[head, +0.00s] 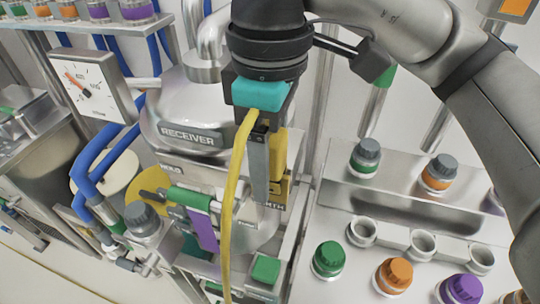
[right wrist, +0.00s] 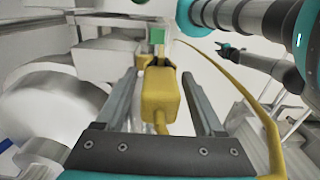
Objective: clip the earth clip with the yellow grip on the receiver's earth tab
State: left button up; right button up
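The earth clip's yellow grip (head: 279,152) stands upright beside the receiver (head: 190,125) in the head view. My right gripper (head: 262,185) reaches down over it, one grey finger in front of it. In the right wrist view the yellow grip (right wrist: 160,100) lies between the two fingers of my right gripper (right wrist: 163,90), with a narrow gap on each side, so the gripper is open around it. The clip's dark jaws (right wrist: 161,62) point away from me. A partly hidden earth label (head: 274,203) is below the grip. I cannot tell whether the jaws hold the tab. My left gripper is not seen.
A yellow cable (head: 232,195) hangs in front of the gripper. A purple tag (head: 203,228) and a green-handled part (head: 188,197) are left of it. Blue hoses (head: 95,165) and a gauge (head: 92,85) stand further left. Capped bottles (head: 328,258) stand on the right bench.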

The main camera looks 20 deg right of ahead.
jog(key=shift+o, duration=0.3)
notch_tip(320, 180, up, 15)
jog(key=p, duration=0.2)
jog(key=shift+r, duration=0.2)
dwell(0.4)
